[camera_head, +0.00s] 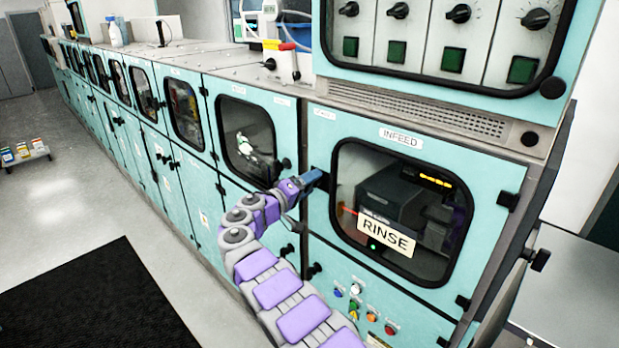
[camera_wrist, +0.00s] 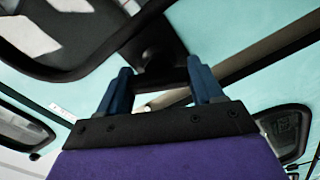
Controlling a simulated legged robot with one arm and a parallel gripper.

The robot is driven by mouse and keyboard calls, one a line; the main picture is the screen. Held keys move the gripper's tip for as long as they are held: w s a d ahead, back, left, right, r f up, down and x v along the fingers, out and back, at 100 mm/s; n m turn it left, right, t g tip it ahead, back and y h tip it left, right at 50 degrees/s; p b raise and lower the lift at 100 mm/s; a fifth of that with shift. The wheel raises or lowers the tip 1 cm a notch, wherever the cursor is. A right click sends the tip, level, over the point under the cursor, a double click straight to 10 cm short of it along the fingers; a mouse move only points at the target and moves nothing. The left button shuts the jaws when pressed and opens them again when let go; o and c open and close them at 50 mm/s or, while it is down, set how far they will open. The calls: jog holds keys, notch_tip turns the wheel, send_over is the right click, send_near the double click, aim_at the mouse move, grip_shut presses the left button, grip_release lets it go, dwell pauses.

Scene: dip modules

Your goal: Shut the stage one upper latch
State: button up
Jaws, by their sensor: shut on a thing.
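My gripper (camera_head: 312,178) reaches the seam between the infeed door and the teal door to its left. It is shut on a black latch handle (camera_wrist: 160,62), which sits between the two blue fingers in the wrist view. In the head view the fingers hide most of this latch, and a dark part (camera_head: 322,181) shows at their tip. No readable label shows whether it is the stage one upper latch. Another black latch knob (camera_head: 287,163) is just left of the gripper on the neighbouring door (camera_head: 215,92).
The infeed door (camera_head: 480,180) has a dark window with a RINSE sign (camera_head: 386,236). Lower black knobs (camera_head: 287,250) and coloured buttons (camera_head: 372,317) are below. A control panel (camera_head: 452,60) overhangs above. The floor to the left is open, with a black mat (camera_head: 95,305).

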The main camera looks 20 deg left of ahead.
jog(key=n+p, duration=0.2)
jog(key=n, duration=0.1)
jog(key=shift+a, duration=0.2)
jog(key=shift+f+n+p, duration=0.1)
jog(key=shift+n+p, duration=0.4)
jog(key=shift+n, duration=0.5)
jog(key=shift+f, duration=0.15)
jog(key=o, duration=0.7)
jog(key=shift+o, duration=1.3)
jog(key=shift+a+f, duration=0.1)
jog(key=shift+a, duration=0.15)
